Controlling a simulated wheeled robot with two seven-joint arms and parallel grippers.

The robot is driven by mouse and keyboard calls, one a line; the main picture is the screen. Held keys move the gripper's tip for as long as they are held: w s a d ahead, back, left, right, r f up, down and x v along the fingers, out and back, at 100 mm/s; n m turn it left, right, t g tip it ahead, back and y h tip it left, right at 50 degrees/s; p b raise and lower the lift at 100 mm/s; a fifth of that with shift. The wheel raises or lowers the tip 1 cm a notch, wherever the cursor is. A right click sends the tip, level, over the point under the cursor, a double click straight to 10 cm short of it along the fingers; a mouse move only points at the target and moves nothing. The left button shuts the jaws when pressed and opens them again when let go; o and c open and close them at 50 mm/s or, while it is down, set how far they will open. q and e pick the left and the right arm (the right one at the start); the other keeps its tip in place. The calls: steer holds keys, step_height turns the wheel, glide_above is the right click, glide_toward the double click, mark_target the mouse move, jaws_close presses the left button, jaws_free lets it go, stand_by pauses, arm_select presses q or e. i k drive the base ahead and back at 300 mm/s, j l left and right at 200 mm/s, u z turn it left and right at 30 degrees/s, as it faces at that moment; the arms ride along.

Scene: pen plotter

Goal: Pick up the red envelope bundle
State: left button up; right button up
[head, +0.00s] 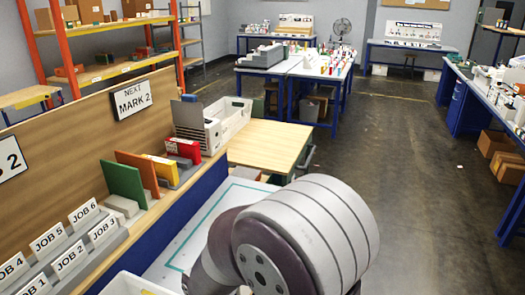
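A red bundle (183,149), which looks like the red envelope bundle, stands upright at the far end of a row of coloured pieces on the ledge at left. Next to it on the near side stand a yellow piece (161,169), an orange one (139,172) and a green one (123,187). Grey blocks at their feet hide the lower edges. A large grey and white link of my own arm fills the lower middle. Neither of my grippers shows, and nothing touches the red bundle.
A white crate (228,120) stands beyond the red bundle. A wooden table (270,143) lies right of it. The floor at right is open.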

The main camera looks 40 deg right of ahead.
mark_target(182, 149)
steer(key=i+z, duration=0.1)
steer(key=z, duration=0.85)
steer(key=i+l, duration=0.35)
steer(key=i+l+u, duration=0.15)
steer(key=i+l, duration=0.5)
steer(key=i+l+u, duration=0.1)
steer(key=i+l, duration=0.2)
steer(key=l, duration=0.15)
steer(key=i+l, duration=0.3)
steer(key=i+l+u, duration=0.15)
steer(key=i+l, duration=0.15)
steer(key=l, duration=0.2)
steer(key=i+l, duration=0.3)
steer(key=l, duration=0.15)
steer(key=i+l+u, duration=0.1)
steer(key=i+l, duration=0.15)
steer(key=l, duration=0.15)
